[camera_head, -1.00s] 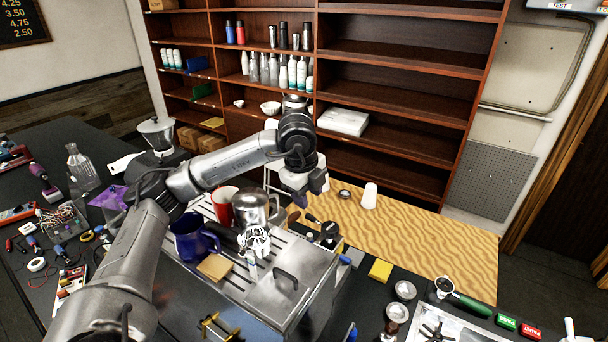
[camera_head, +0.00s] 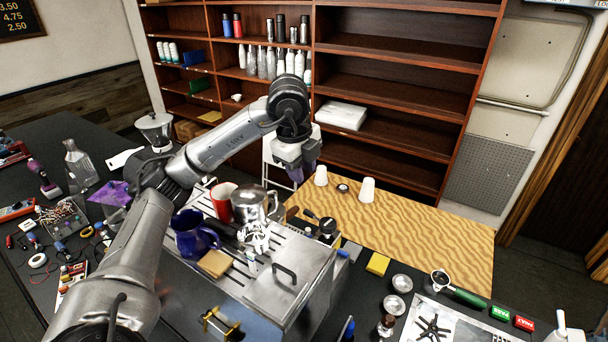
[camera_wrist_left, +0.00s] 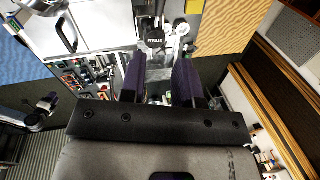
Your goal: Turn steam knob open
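The steam knob (camera_wrist_left: 155,39) is a black knob with white lettering in the left wrist view, just beyond my fingertips and apart from them. My left gripper (camera_wrist_left: 159,62) has two purple fingers spread apart with nothing between them. In the head view the left gripper (camera_head: 301,176) hangs above the back of the brewer (camera_head: 290,290), a metal box with a black handle on top. A small black round part (camera_head: 327,227) stands at the brewer's back right corner; I cannot tell for sure if it is the steam knob. My right gripper is not in view.
A steel pitcher (camera_head: 249,205), a red cup (camera_head: 220,201) and a blue mug (camera_head: 190,236) stand on the brewer's top, left of the gripper. White cups (camera_head: 367,190) stand on the wooden counter (camera_head: 430,240) behind. Shelves (camera_head: 390,90) rise at the back.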

